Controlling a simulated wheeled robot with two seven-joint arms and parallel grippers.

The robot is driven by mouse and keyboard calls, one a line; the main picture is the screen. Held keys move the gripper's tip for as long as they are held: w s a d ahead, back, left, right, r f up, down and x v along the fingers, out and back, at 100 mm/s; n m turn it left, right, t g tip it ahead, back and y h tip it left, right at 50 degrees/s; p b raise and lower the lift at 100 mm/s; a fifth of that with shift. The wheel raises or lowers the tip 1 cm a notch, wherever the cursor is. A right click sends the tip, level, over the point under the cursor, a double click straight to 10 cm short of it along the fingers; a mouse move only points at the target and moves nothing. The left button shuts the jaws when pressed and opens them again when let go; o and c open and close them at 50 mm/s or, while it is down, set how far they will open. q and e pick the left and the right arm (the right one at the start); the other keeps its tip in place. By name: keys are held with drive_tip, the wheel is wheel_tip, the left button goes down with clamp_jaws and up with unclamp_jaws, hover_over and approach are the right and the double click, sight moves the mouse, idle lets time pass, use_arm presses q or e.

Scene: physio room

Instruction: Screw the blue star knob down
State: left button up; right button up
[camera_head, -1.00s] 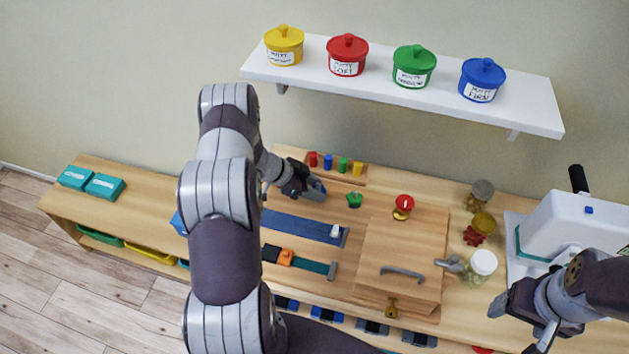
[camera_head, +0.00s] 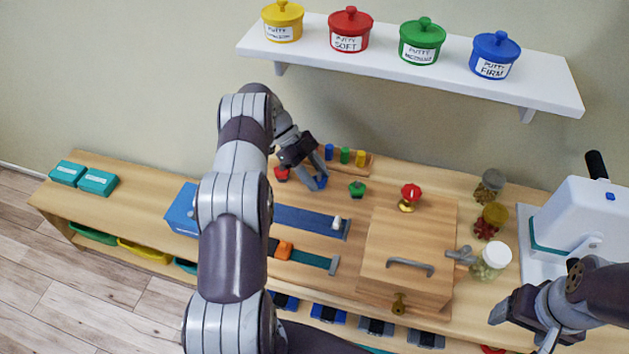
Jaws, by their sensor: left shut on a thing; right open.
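The blue star knob (camera_head: 321,183) is on the wooden bench board, between a red star knob (camera_head: 281,174) on its left and a green star knob (camera_head: 357,189) on its right. My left gripper (camera_head: 316,180) reaches down from above and is shut on the blue knob, hiding much of it. How far down the knob sits on its thread cannot be seen. My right gripper (camera_head: 512,322) is open and empty at the lower right, away from the knobs.
Blue, green and yellow pegs (camera_head: 345,155) stand in a rack just behind. A wooden box (camera_head: 400,250) with a handle and a red valve knob (camera_head: 411,194) stands to the right. Jars (camera_head: 490,262) and a white machine (camera_head: 585,225) stand further right. A shelf (camera_head: 380,75) hangs above.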

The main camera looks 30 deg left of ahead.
use_arm(q)
drive_tip(key=shift+w+r+m+g+b, duration=0.1)
drive_tip(key=shift+w+m+g+b, duration=0.05)
drive_tip(key=shift+m+g+b, duration=0.3)
idle(0.3)
drive_tip(key=o, duration=0.8)
drive_tip(key=shift+c, duration=0.2)
drive_tip(key=o, duration=0.3)
drive_tip(key=shift+d, duration=0.1)
drive_tip(key=b+v, duration=0.1)
drive_tip(key=v, duration=0.6)
drive_tip(key=shift+b, duration=0.4)
drive_tip(key=shift+r, duration=0.3)
